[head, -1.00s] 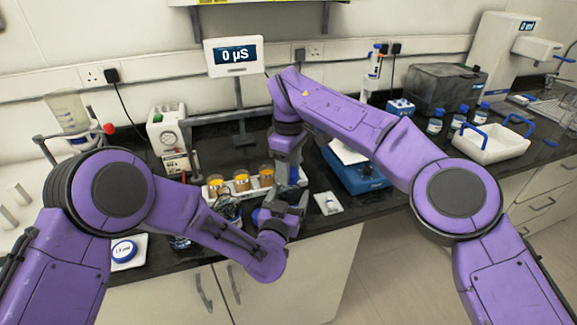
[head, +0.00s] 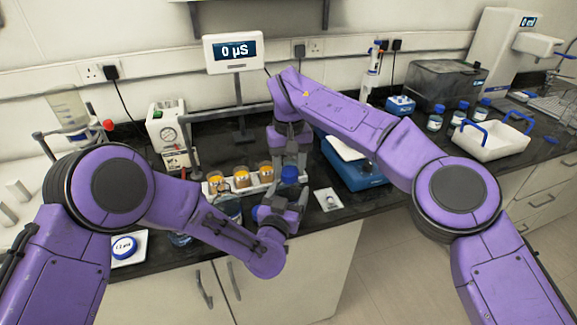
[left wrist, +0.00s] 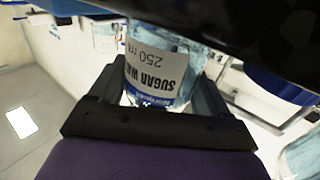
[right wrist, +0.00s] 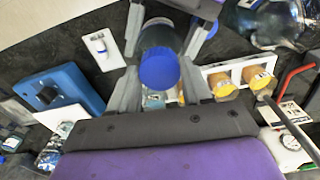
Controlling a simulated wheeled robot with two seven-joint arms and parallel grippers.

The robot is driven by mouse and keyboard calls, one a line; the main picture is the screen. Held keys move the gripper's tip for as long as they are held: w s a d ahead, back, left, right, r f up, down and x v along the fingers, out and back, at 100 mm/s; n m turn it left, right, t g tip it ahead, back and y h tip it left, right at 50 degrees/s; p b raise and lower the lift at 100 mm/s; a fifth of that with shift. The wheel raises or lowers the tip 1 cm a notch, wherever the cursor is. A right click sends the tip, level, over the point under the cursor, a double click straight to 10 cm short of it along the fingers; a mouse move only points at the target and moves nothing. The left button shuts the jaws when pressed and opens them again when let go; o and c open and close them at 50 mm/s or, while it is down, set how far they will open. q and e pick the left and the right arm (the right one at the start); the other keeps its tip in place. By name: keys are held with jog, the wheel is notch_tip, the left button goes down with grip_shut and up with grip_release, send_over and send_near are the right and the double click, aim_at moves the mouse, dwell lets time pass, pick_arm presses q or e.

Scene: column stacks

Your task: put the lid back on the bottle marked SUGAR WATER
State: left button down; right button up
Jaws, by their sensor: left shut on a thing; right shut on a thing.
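The bottle marked SUGAR WATER (left wrist: 155,70) is in the left wrist view, its label upside down there. My left gripper (head: 282,205) is shut around this bottle's body, near the bench front. It hides most of the bottle in the head view. The blue lid (right wrist: 159,68) is between the fingers of my right gripper (right wrist: 160,88), which is shut on it. In the head view the lid (head: 290,174) shows just above my left gripper. In the right wrist view it overlaps the bottle's top. I cannot tell whether lid and bottle touch.
A white rack (head: 217,190) with several orange-filled jars stands just behind and left of my grippers. A blue device (head: 358,176) is to the right, with a white card (head: 327,199) before it. A white tray with blue handles (head: 492,148) stands farther right.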

jog(key=o, duration=1)
jog(key=shift+r, duration=2.3)
jog(key=shift+c, duration=0.4)
